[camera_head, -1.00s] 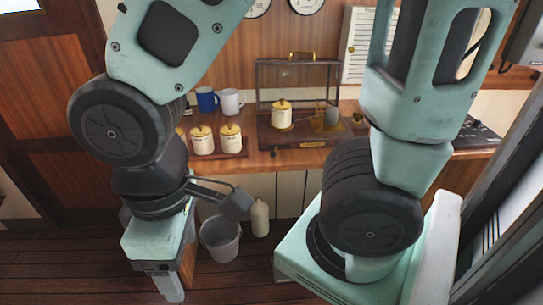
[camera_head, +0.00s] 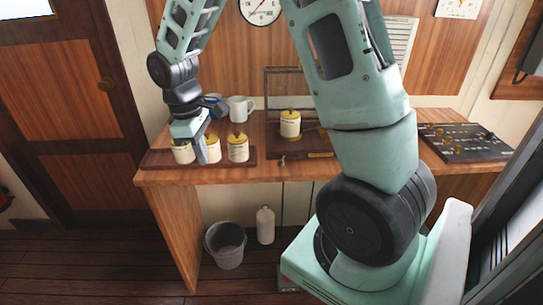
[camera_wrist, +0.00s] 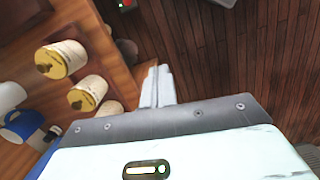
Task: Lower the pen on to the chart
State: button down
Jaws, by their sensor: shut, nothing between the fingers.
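A wooden instrument base (camera_head: 305,155) with a dark-framed case (camera_head: 268,88) stands on the desk, centre in the head view. A cream drum with a brass top (camera_head: 290,124) stands in it, perhaps carrying the chart. A small brass knob (camera_head: 282,161) is at the base's front left. I cannot make out a pen; my arm hides the instrument's right part. My gripper (camera_head: 203,157) is shut and empty, fingers downward, left of the instrument in front of the cream jars. Its closed fingers (camera_wrist: 157,86) show in the wrist view beside the jars.
Cream jars with yellow tops (camera_head: 238,148) stand on a wooden tray (camera_head: 150,161) at the desk's left. A white mug (camera_head: 240,108) and a blue mug (camera_head: 219,104) are behind. A switch panel (camera_head: 465,142) is at right. A bucket (camera_head: 226,245) and white bottle (camera_head: 265,225) are below.

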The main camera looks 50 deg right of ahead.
aim_at(283, 158)
jog(key=w+d+f, duration=0.1)
jog(key=d+f, duration=0.1)
jog(key=d, duration=0.7)
jog(key=w+d+f+g, duration=0.1)
jog(key=d+f, duration=0.1)
jog(key=d, duration=0.8)
jog(key=shift+f+m+h, duration=0.15)
jog(key=shift+m+h, duration=0.15)
jog(key=shift+s+f, duration=0.1)
jog(key=p+x, duration=0.2)
jog(key=x, duration=0.7)
jog(key=shift+s+f, duration=0.25)
jog(key=shift+s+d+r+p, duration=0.15)
jog(key=shift+s+d+p, duration=0.25)
jog(key=shift+s, duration=0.1)
jog(key=shift+s+d+r+p, duration=0.15)
jog(key=shift+s+d+p, duration=0.15)
jog(key=shift+s, duration=0.25)
jog(key=shift+s+d, duration=0.3)
jog(key=shift+s, duration=0.3)
